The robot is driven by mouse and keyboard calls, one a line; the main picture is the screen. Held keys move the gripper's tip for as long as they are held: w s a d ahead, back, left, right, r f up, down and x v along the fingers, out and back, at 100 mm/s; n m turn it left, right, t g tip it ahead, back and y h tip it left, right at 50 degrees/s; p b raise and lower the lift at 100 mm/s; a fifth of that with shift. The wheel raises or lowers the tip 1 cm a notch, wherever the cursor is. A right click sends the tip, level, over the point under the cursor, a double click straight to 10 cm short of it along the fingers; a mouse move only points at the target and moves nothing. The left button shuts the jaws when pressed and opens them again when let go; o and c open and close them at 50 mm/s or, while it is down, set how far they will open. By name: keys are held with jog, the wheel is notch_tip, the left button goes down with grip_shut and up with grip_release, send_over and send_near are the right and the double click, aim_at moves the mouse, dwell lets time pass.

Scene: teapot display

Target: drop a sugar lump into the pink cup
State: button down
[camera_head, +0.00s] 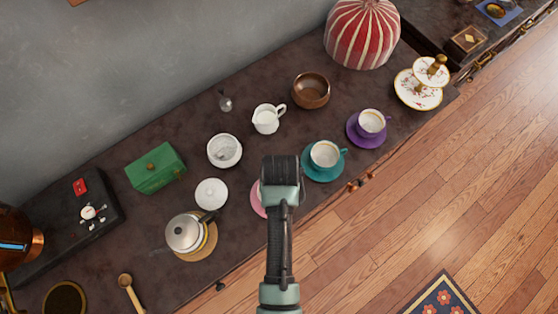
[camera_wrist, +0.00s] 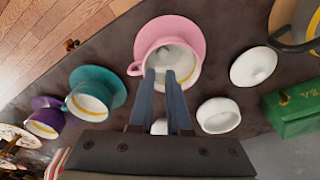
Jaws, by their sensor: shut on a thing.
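The pink cup (camera_wrist: 192,50) stands on its pink saucer (camera_wrist: 172,22) in the wrist view, its open mouth beneath my fingertips. In the head view my gripper (camera_head: 280,172) hides the cup, and only an edge of the pink saucer (camera_head: 257,199) shows. In the wrist view my gripper's fingers (camera_wrist: 169,75) are close together over the cup's opening. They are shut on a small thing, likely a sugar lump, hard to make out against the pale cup. The open white bowl (camera_head: 224,151) and its round lid (camera_head: 211,194) sit to the left.
The teal cup (camera_head: 325,154) and purple cup (camera_head: 370,122) stand on saucers to the right. A white jug (camera_head: 266,118) and brown bowl (camera_head: 311,90) are behind. A metal teapot (camera_head: 186,232) and green box (camera_head: 155,168) are at left. The counter's front edge is near.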

jog(key=shift+f+b, duration=0.3)
jog(key=shift+f, duration=0.35)
jog(key=shift+r, duration=0.1)
jog(key=c, duration=0.8)
grip_release()
notch_tip(320, 180, up, 13)
jog(key=s, duration=0.1)
jog(key=shift+s, duration=0.3)
